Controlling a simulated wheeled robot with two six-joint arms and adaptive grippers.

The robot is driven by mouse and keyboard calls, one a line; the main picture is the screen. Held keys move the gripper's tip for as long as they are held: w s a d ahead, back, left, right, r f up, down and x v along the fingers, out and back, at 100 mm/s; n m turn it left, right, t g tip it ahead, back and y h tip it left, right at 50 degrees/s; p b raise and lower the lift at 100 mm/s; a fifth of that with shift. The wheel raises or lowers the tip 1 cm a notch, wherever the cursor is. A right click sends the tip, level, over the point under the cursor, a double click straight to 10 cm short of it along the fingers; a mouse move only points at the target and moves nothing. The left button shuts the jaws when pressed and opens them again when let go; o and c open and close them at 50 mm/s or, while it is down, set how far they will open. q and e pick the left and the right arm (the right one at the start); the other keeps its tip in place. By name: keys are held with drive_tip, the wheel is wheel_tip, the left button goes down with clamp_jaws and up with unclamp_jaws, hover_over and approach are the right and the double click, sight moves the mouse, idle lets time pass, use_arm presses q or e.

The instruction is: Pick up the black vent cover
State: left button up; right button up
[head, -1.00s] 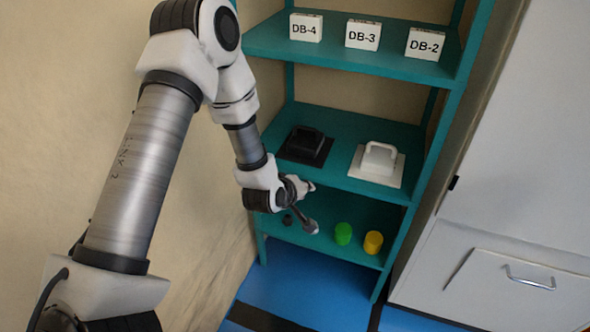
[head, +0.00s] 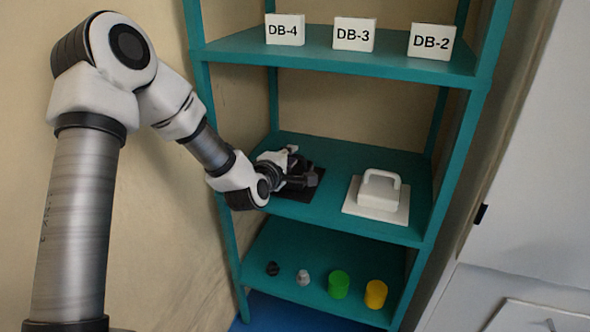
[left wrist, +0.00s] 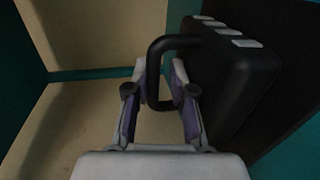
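The black vent cover (head: 295,193) lies on the middle shelf at the left, mostly hidden behind my left gripper (head: 302,165) in the head view. In the left wrist view, its black body (left wrist: 235,75) and loop handle (left wrist: 153,80) show. My left gripper (left wrist: 160,78) has its two fingers apart, one on each side of the handle's bar, with gaps visible. It looks open and not closed on the handle. My right gripper is not in view.
A white cover with a handle (head: 378,192) lies to the right on the same shelf (head: 330,160). Boxes marked DB-4 (head: 285,30), DB-3 (head: 354,34) and DB-2 (head: 431,41) stand above. Green (head: 338,284) and yellow (head: 376,294) cylinders and small knobs sit below.

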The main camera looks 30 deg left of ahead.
use_arm(q)
drive_tip(key=shift+s+d+r, duration=0.1)
drive_tip(key=shift+s+r, duration=0.25)
drive_tip(key=shift+r, duration=0.05)
drive_tip(key=shift+s, duration=0.1)
clamp_jaws()
drive_tip(key=shift+f, duration=0.1)
